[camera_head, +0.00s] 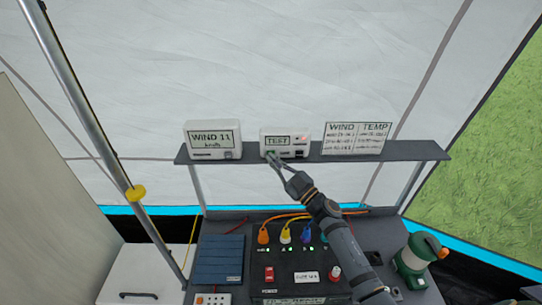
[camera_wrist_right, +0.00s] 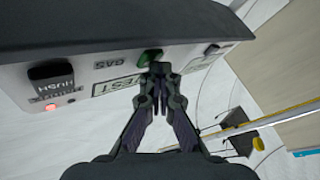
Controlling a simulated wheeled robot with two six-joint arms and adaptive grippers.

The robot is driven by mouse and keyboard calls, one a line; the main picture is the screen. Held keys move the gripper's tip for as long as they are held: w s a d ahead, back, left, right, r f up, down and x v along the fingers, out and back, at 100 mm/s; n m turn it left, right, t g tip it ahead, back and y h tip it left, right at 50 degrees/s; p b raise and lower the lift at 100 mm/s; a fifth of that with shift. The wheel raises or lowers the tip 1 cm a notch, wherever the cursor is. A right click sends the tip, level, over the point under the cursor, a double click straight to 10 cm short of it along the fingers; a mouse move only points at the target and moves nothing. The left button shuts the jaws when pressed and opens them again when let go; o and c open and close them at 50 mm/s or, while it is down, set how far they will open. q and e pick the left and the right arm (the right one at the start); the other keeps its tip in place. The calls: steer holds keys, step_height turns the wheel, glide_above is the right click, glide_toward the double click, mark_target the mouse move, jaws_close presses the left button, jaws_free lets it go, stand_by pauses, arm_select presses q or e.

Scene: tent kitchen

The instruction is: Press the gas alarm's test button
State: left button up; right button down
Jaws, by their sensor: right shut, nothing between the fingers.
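My left gripper is out of view.
A white "WIND 11" meter (camera_head: 213,139) stands left of the alarm and a WIND/TEMP card (camera_head: 354,138) right of it, on the grey shelf (camera_head: 420,150). A metal pole (camera_head: 92,110) rises at left.

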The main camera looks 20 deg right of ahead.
steer(key=shift+s+a+p, duration=0.25)
steer(key=shift+s+p, duration=0.15)
steer(key=shift+s, duration=0.45)
steer(key=s+p, duration=0.1)
steer(key=s, duration=0.1)
steer(key=s+a+p, duration=0.1)
steer(key=s, duration=0.1)
steer(key=shift+s+a, duration=0.2)
steer(key=shift+s, duration=0.2)
